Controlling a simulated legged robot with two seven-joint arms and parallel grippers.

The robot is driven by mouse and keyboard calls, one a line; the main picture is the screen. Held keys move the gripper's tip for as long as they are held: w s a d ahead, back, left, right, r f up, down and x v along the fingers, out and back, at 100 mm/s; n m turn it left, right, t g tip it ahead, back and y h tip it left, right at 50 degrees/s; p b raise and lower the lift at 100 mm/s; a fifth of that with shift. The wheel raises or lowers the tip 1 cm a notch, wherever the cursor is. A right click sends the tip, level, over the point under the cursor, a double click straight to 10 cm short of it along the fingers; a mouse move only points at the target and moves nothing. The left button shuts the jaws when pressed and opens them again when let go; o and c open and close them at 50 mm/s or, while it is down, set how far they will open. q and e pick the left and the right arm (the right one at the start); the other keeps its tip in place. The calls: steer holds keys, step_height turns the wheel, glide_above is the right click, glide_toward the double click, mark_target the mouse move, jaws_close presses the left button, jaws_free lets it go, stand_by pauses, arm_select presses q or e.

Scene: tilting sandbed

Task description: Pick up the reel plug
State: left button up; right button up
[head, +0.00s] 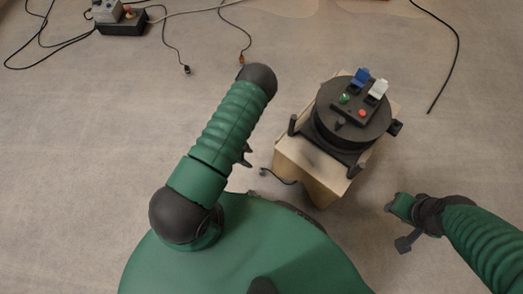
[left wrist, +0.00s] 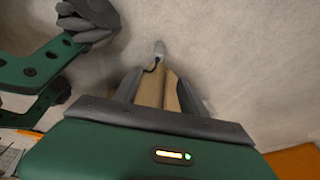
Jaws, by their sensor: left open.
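The reel plug (head: 263,172) is a small grey plug on a short black cable by the left foot of the box under the reel (head: 352,110). In the left wrist view the plug (left wrist: 159,50) lies beyond my fingertips, its cable running back toward the box (left wrist: 152,88). My left gripper (left wrist: 160,88) is open, its two dark fingers either side of the box edge in the picture, with nothing held. In the head view only a dark bit of my left gripper (head: 245,155) shows beside my arm. My right gripper (head: 403,224) is right of the box; its jaw state is unclear.
The reel has blue and white covers and stands on a cardboard box (head: 310,172). A black power box (head: 122,22) and loose cables lie at the back left. Another black cable (head: 455,60) lies at the back right. The floor around the box is mostly clear.

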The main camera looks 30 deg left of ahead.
arm_select(q)
steer(key=b+x, duration=0.3)
steer(key=x, duration=0.2)
steer(key=b+x, duration=0.3)
steer(key=x, duration=0.2)
steer(key=b+x, duration=0.4)
steer(key=x, duration=0.1)
steer(key=shift+s+d+f, duration=0.2)
steer(key=shift+s+f, duration=0.15)
steer(key=shift+w+r, duration=0.1)
steer(key=shift+c, duration=0.3)
jaws_close()
